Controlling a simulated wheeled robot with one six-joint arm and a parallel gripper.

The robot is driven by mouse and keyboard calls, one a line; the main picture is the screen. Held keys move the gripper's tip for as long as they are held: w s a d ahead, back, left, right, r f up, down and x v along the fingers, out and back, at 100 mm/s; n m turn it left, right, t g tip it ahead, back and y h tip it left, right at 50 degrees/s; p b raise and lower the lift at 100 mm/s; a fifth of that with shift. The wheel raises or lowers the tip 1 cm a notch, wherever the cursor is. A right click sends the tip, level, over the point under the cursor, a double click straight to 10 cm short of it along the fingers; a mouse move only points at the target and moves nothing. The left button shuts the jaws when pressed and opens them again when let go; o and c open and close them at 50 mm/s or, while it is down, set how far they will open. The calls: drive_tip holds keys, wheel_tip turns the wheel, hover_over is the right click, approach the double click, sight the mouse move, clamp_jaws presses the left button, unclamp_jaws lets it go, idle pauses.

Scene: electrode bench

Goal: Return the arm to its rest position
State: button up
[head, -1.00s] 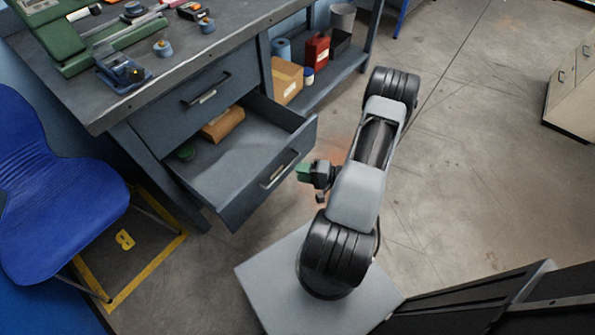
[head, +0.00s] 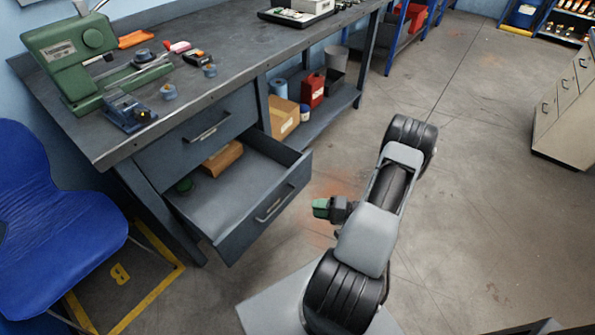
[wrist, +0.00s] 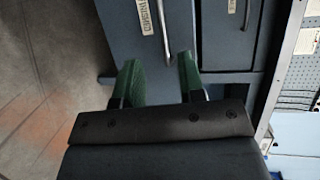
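My gripper (head: 322,208) is folded in close to my arm, in the free space to the right of the open drawer. In the wrist view my gripper (wrist: 160,82) shows two green fingertips set apart, with nothing between them. Beyond the fingers is the grey-blue drawer front with its handle (wrist: 163,35) and a label. The gripper is apart from the drawer.
The workbench (head: 235,78) holds a green machine (head: 75,60), a blue vise-like tool (head: 130,112) and small parts. A blue chair (head: 55,215) stands at the left. A cardboard box (head: 284,117) and red can (head: 312,90) sit on the lower shelf.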

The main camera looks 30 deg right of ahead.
drive_tip(key=s+d+f+n+g+h, duration=0.1)
drive_tip(key=d+f+n+g+h, duration=0.25)
drive_tip(key=d+f+h, duration=0.4)
drive_tip(key=s+d+r+n+g+h+p, duration=0.1)
drive_tip(key=d+r+g+h+p, duration=0.15)
drive_tip(key=r, duration=0.55)
drive_tip(key=s+d+r+g+h+p, duration=0.1)
drive_tip(key=d+r+g+h+p, duration=0.2)
drive_tip(key=r, duration=0.5)
drive_tip(key=a+r+n+p, duration=0.1)
drive_tip(key=a+r+p, duration=0.3)
drive_tip(key=a+r, duration=0.5)
drive_tip(key=a+r+n+t+y+p, duration=0.1)
drive_tip(key=a+r+p, duration=0.3)
drive_tip(key=a+r, duration=0.6)
drive_tip(key=a+r+n+p, duration=0.3)
drive_tip(key=a+r, duration=0.7)
drive_tip(key=r, duration=0.9)
drive_tip(key=shift+s+r+y+p, duration=0.2)
drive_tip(key=shift+s+y+p, duration=0.15)
drive_tip(key=shift+p, duration=0.7)
